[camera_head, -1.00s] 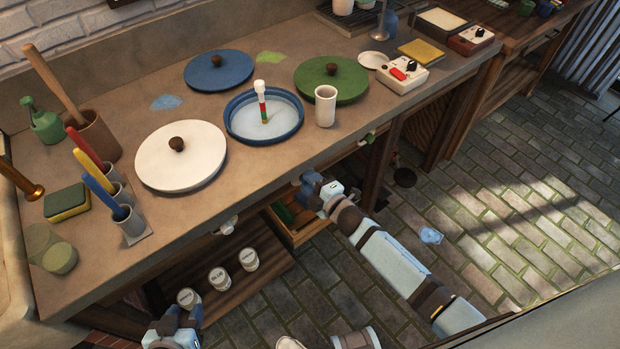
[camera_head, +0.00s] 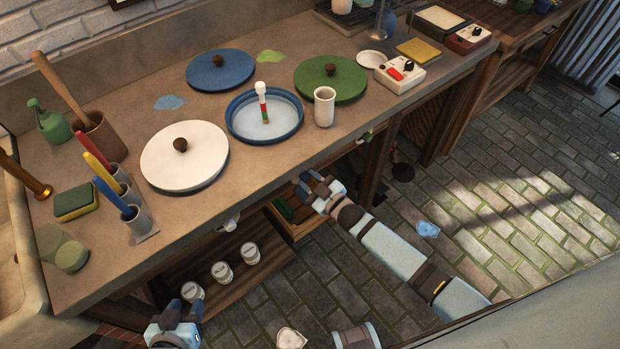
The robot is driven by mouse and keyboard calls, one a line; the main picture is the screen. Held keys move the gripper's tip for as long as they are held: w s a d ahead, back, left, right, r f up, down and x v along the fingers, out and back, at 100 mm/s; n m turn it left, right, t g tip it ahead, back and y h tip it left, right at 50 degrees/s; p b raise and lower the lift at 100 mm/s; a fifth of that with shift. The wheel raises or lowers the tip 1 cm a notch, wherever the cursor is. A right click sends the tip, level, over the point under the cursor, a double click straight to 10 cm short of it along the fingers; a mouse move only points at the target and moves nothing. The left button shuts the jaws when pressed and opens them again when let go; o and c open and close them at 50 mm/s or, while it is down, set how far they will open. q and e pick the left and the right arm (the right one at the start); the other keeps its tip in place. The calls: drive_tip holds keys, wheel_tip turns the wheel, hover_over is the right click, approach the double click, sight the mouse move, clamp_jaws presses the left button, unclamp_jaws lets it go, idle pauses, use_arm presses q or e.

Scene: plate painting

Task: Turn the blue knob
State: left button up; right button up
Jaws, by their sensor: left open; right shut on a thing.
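The blue plate (camera_head: 264,137) sits on the counter, with a white stick with red and green bands standing in it. The row of knobs is along the counter's front edge: a white knob (camera_head: 229,222) below the white plate and a green knob (camera_head: 366,137) at the right. My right gripper (camera_head: 309,183) is at the edge between these two, below the blue plate. It is shut on what its place suggests is the blue knob, which its fingers hide. My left gripper (camera_head: 186,307) is low at the bottom left, open, beside a labelled jar (camera_head: 192,291).
A white lidded plate (camera_head: 185,170), a blue lid (camera_head: 220,75) and a green lid (camera_head: 330,85) lie on the counter (camera_head: 200,220). A white cup (camera_head: 324,106) stands near its front edge. An open wooden drawer (camera_head: 290,235) lies just under my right gripper.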

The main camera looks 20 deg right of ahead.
drive_tip(key=shift+m, duration=1)
drive_tip(key=shift+f, duration=0.1)
drive_tip(key=o, duration=0.9)
drive_tip(key=v, duration=1.4)
drive_tip(key=shift+w+f, duration=0.1)
drive_tip(key=shift+d, duration=0.1)
